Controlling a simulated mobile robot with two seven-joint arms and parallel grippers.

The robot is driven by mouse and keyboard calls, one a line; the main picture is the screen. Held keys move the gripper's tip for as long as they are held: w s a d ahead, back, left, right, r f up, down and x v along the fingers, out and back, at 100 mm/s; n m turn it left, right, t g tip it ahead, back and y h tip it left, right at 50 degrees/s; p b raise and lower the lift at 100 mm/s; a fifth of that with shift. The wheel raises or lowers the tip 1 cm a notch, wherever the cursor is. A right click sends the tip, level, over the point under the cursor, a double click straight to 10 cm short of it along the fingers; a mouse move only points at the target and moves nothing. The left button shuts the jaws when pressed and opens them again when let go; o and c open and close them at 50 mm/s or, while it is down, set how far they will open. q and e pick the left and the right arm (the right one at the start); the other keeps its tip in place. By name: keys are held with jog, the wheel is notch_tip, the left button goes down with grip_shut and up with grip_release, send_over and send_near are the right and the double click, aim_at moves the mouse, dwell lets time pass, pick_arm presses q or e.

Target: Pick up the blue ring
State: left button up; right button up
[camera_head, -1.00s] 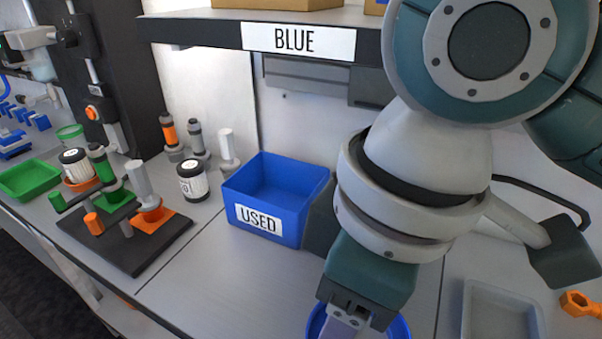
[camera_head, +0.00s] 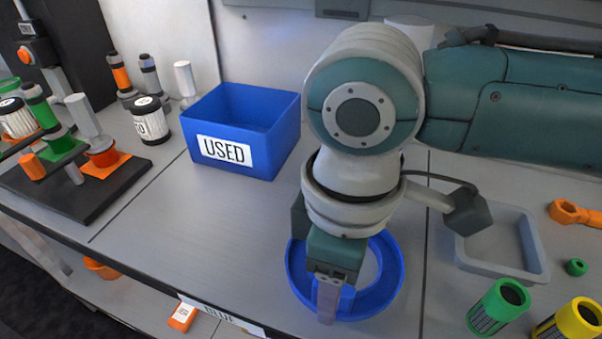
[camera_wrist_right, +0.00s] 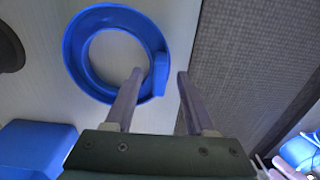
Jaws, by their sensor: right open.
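The blue ring (camera_head: 388,270) lies flat on the grey worktop near its front edge in the head view. It also shows in the right wrist view (camera_wrist_right: 75,48), with a raised block (camera_wrist_right: 159,74) on one side. My right gripper (camera_head: 327,302) points down over the front part of the ring and hides some of it. In the wrist view the right gripper (camera_wrist_right: 159,75) is open and empty, its fingertips on either side of the block's place in the picture. I cannot tell how far above the block they are. My left gripper is not in view.
A blue bin marked USED (camera_head: 283,140) stands behind left of the ring. A grey tray (camera_head: 540,262) and an orange tool (camera_head: 570,212) lie to the right, with green (camera_head: 497,308) and yellow (camera_head: 572,322) cylinders in front. A black stand (camera_head: 90,205) is at the left.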

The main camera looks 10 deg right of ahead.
jog(key=shift+f, duration=0.45)
jog(key=shift+c, duration=0.2)
grip_shut()
